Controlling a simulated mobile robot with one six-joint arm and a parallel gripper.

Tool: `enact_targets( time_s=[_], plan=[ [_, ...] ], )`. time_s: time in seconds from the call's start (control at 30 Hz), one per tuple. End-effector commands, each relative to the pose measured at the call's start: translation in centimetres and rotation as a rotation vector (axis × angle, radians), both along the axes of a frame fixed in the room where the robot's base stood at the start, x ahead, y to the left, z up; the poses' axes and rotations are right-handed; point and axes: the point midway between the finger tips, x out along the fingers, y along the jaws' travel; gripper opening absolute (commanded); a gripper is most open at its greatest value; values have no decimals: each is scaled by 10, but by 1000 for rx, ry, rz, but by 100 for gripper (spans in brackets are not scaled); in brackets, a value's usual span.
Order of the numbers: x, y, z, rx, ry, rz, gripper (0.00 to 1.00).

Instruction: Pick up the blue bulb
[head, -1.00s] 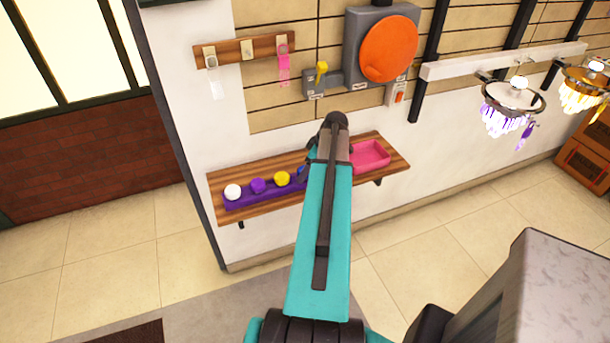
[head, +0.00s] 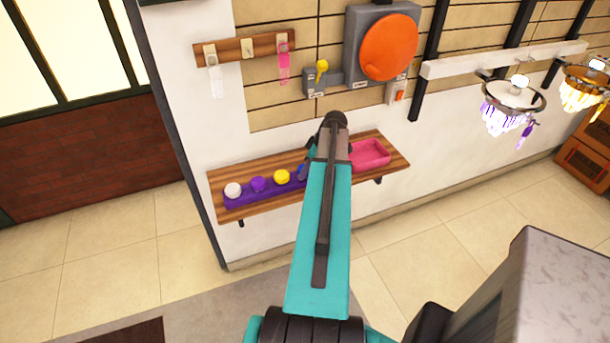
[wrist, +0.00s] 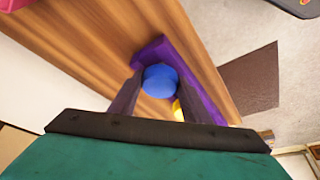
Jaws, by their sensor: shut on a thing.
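The blue bulb (wrist: 160,77) is a round blue ball at the end of the purple holder (wrist: 152,50) in the wrist view. My gripper (wrist: 154,84) has one finger on each side of it and is shut on it. In the head view my arm hides most of the bulb, and only a small blue bit (head: 302,170) shows beside the arm. The purple holder (head: 236,201) lies on the wooden shelf (head: 395,160). The bulb appears to be still at the holder; I cannot tell whether it is lifted.
White (head: 233,190), purple (head: 258,184) and yellow (head: 282,177) bulbs sit in a row in the holder. A pink tray (head: 371,154) stands at the shelf's right end. A hook rail (head: 246,50) and an orange disc (head: 388,48) are on the wall above.

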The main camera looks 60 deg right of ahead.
Motion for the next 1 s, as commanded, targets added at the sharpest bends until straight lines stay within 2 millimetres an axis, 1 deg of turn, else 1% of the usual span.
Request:
enact_targets(
  time_s=[0.27,0.47,0.83,0.9,1.0],
  plan=[
    [0,0,1,-1,0,0,21],
    [0,0,8,-1,0,0,21],
    [-1,-1,35,-3,0,-1,21],
    [-16,4,34,-1,0,-4,21],
    [-31,9,35,-1,0,-5,21]
  ],
)
